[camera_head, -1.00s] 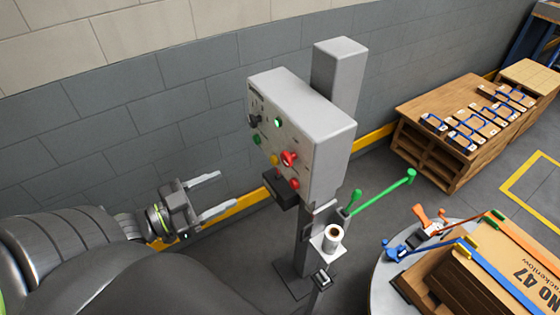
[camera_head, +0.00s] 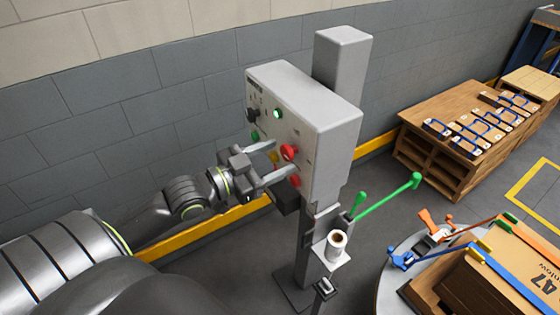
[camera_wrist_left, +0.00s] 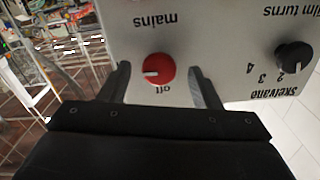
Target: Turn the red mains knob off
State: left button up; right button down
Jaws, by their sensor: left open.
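The red mains knob (camera_wrist_left: 158,68) shows in the left wrist view on a light grey panel, with "mains" and "off" printed upside down around it. Its white mark points left in that view, not at "off". In the head view a red knob (camera_head: 289,151) on the control box (camera_head: 320,110) appears to be the same one. My left gripper (camera_head: 284,158) is open, its fingers pointing at the panel. In the left wrist view the fingers (camera_wrist_left: 160,77) stand on either side of the knob, with gaps showing. My right gripper is out of view.
A black numbered knob (camera_wrist_left: 294,56) sits to the right in the wrist view. Another red control (camera_head: 293,181) is just below my fingers. Green levers (camera_head: 385,195), a white roll (camera_head: 337,240) and a strapped carton (camera_head: 510,270) are right of the post.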

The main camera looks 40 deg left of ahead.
pick_arm(q)
jog(key=shift+x, duration=0.85)
jog(key=shift+c, duration=0.4)
jog(key=c, duration=0.9)
